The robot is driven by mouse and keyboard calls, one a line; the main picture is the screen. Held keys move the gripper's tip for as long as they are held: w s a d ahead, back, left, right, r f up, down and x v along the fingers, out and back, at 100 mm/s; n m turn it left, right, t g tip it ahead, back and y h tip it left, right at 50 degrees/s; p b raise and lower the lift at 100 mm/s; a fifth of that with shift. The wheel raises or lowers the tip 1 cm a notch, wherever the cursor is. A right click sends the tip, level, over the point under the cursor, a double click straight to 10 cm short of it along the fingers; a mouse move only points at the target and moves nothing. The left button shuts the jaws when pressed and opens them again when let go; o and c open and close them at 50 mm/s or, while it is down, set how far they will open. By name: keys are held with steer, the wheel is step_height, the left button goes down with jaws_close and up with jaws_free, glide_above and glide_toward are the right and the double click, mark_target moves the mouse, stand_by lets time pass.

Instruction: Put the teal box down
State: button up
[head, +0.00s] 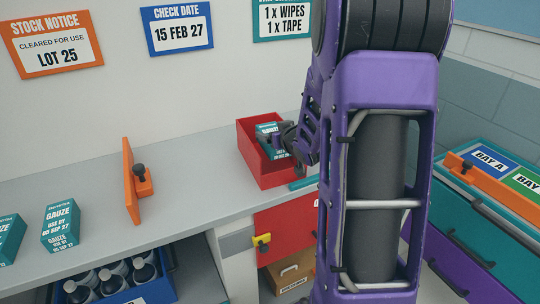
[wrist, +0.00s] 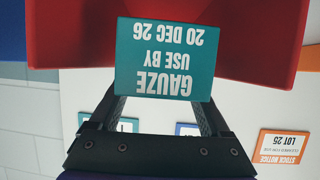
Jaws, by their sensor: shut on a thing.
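The teal box (wrist: 165,52) is between the fingers of my gripper (head: 281,139). Its label reads "GAUZE USE BY 20 DEC 26" and appears upside down in the wrist view. In the head view the teal box (head: 266,129) shows inside the opening of a red bin (head: 262,180) on the counter, partly covered by my gripper. The red bin's walls (wrist: 55,35) also show around it in the wrist view. I cannot tell whether the box touches the bin's floor. My gripper is shut on the box.
Another teal gauze box (head: 61,226), "05 SEP 27", stands on the counter (head: 180,190) at left, beside one more at the edge. An orange upright divider (head: 131,185) stands between them and the bin. A wall sign (head: 177,28) reads "CHECK DATE 15 FEB 27".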

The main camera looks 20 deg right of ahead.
mark_target(282, 157)
steer(key=shift+f+b, duration=0.45)
steer(key=shift+f, duration=2.85)
steer(key=shift+f, duration=0.15)
steer(key=shift+f, duration=0.15)
steer(key=o, duration=1.3)
steer(key=shift+o, duration=0.2)
steer(key=shift+s+r, duration=0.15)
steer(key=shift+r, duration=0.25)
steer(key=p+v, duration=0.1)
steer(key=v, duration=1)
steer(key=shift+s, duration=0.25)
steer(key=shift+s+a, duration=0.1)
steer(key=shift+s, duration=0.05)
